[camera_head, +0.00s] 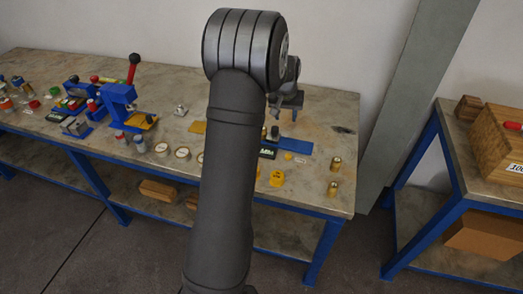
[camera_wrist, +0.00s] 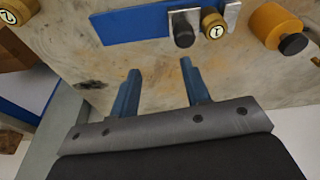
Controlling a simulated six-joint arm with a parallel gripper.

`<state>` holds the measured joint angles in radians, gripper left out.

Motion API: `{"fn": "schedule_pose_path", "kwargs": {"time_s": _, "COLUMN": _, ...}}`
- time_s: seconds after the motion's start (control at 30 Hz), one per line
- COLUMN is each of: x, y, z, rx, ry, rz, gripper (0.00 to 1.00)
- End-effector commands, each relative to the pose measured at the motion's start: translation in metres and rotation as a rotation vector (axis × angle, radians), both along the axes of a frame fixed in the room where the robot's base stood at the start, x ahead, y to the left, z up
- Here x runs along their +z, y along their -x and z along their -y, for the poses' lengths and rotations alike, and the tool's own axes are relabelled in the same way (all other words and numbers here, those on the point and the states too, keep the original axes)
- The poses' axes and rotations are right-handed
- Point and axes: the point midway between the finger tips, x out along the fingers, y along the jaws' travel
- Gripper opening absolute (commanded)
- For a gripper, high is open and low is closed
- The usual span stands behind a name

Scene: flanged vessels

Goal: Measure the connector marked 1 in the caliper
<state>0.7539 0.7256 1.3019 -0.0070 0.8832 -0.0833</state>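The brass connector (camera_wrist: 213,27) has a white round label that seems to read 1. In the wrist view it sits between two pale metal jaws of the blue caliper (camera_wrist: 130,25); whether both jaws touch it I cannot tell. A dark knob (camera_wrist: 184,36) stands at the left jaw. In the head view the caliper (camera_head: 296,146) lies on the bench with a dark display (camera_head: 267,152) at its left. My gripper (camera_wrist: 160,66) is open and empty, its blue-grey fingers apart from the connector and caliper. In the head view my gripper (camera_head: 288,108) is above the bench behind the caliper.
Two brass pieces (camera_head: 335,164) stand near the bench's right end. A yellow object (camera_head: 277,178) is near the front edge. A blue press with a red-knobbed lever (camera_head: 120,100) and several small parts stand left. In the wrist view, an orange cylinder (camera_wrist: 272,24) is right of the caliper.

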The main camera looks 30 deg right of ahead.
Motion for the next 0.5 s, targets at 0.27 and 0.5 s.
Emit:
{"fn": "schedule_pose_path", "kwargs": {"time_s": 0.27, "x": 0.027, "y": -0.004, "z": -0.038, "rx": 0.568, "ry": 0.011, "rz": -0.132, "gripper": 0.98}}
{"fn": "schedule_pose_path", "kwargs": {"time_s": 0.5, "x": 0.051, "y": -0.003, "z": -0.072, "rx": 1.092, "ry": 0.001, "rz": -0.217, "gripper": 1.0}}
